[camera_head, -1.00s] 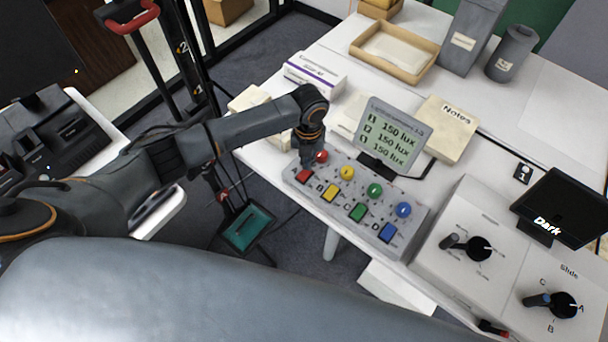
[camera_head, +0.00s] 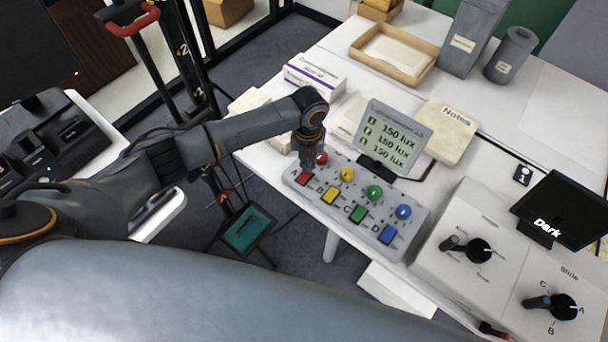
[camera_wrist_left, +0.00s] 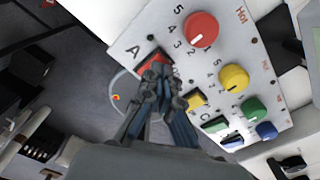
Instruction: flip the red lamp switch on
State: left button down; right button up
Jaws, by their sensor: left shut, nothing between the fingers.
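The grey control panel (camera_head: 330,208) lies on the white table, with red, yellow, green and blue round knobs and a coloured switch below each. The red switch (camera_head: 304,178) is at the panel's left end, below the red knob (camera_head: 321,158). In the left wrist view the red switch (camera_wrist_left: 152,62) sits beside the letter A, partly hidden behind my fingers. My left gripper (camera_wrist_left: 157,75) is shut and empty, its fingertips at the red switch; whether they touch it I cannot tell. It also shows in the head view (camera_head: 307,164). My right gripper is not in view.
A display (camera_head: 392,137) reading 150 lux on several lines stands behind the panel. A Notes pad (camera_head: 446,130) and white boxes (camera_head: 315,77) lie nearby. A box with black dials (camera_head: 455,240) and a dark screen (camera_head: 565,207) stand to the right.

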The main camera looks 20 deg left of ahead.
pick_arm(q)
jog(key=shift+f+b, duration=0.7)
jog(key=shift+f, duration=0.4)
dwell(0.6)
jog(key=shift+r, duration=0.1)
notch_tip(320, 180, up, 7)
jog(key=p, duration=0.6)
jog(key=shift+p, duration=0.4)
